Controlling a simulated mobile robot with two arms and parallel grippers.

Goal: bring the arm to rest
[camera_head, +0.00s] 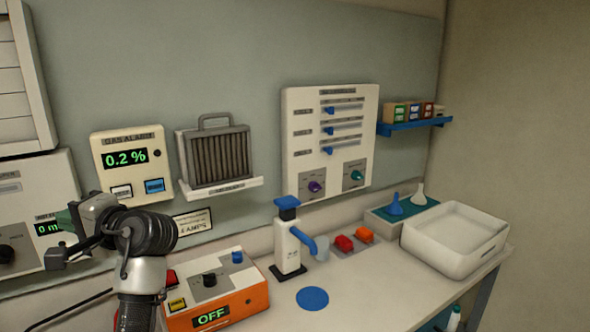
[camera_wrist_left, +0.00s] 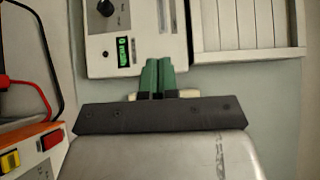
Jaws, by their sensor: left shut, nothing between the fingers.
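My left arm comes up from the bottom left of the head view. My left gripper (camera_head: 62,222) is raised in front of the wall, before the lower-left panel with a green readout. In the left wrist view its green fingertips (camera_wrist_left: 158,75) are together with nothing between them. In that view the white panel (camera_wrist_left: 135,40) lies beyond the fingertips; I cannot tell the gap. My right gripper is in neither view.
An orange power box (camera_head: 217,295) reading OFF stands on the bench near my left arm. A white dispenser (camera_head: 288,240), a blue disc (camera_head: 312,298) and a white basin (camera_head: 455,240) are farther right. A gas alarm (camera_head: 131,160) hangs on the wall. The bench front is clear.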

